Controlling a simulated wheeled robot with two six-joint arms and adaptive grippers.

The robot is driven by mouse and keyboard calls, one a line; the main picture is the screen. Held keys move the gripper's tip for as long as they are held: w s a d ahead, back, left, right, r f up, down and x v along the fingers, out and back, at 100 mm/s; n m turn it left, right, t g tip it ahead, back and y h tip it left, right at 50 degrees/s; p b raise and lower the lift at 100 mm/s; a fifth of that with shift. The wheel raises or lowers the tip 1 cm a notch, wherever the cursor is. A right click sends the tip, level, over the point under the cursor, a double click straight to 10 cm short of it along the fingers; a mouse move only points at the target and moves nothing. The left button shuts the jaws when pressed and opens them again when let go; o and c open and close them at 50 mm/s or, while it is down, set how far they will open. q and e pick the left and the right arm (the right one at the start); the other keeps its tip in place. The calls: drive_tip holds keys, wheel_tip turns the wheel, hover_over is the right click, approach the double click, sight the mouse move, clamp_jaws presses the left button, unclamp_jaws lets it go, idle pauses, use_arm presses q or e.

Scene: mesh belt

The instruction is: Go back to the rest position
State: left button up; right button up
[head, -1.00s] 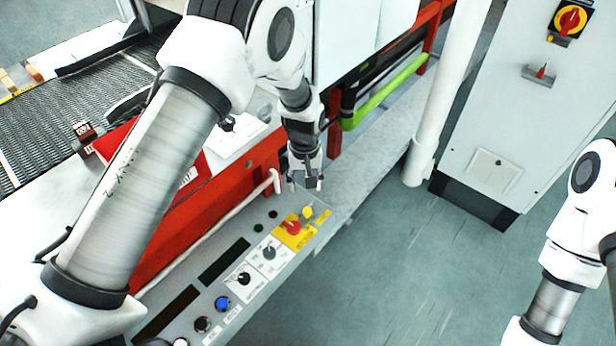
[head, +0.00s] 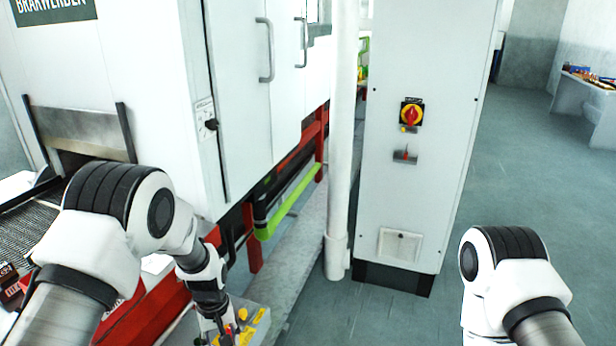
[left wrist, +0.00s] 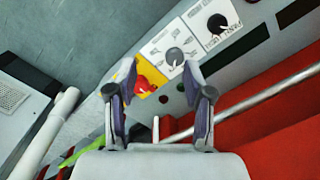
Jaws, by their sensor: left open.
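My left gripper (left wrist: 160,105) is open with nothing between its fingers in the left wrist view. It hangs over the control panel (left wrist: 245,55), near the red emergency knob (left wrist: 151,86) on its yellow plate. In the head view my left gripper (head: 222,330) is at the bottom edge, in front of the panel's yellow plate (head: 254,318), partly cut off. My right arm shows at the lower right of the head view; its gripper is out of frame.
A grey cabinet (head: 420,180) with a red-yellow switch (head: 411,114) stands right of a white pipe (head: 342,150). The white oven housing (head: 150,60) and mesh belt (head: 25,232) are at left. Open floor (head: 530,190) lies at right.

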use_arm(q)
drive_tip(key=s+a+f+g, duration=0.2)
drive_tip(key=s+f, duration=0.3)
drive_tip(key=s, duration=0.4)
drive_tip(key=s+a+f+g, duration=0.1)
drive_tip(key=s+a+f, duration=0.1)
drive_tip(key=s+f, duration=0.6)
drive_tip(key=s+a+r+m+t, duration=0.1)
drive_tip(key=s+r+m+t, duration=0.1)
drive_tip(key=s, duration=1)
drive_tip(key=m+t, duration=0.1)
drive_tip(key=m, duration=0.1)
drive_tip(key=shift+s+a+r+m, duration=0.25)
drive_tip(key=shift+s+r+m, duration=0.05)
drive_tip(key=shift+s, duration=0.05)
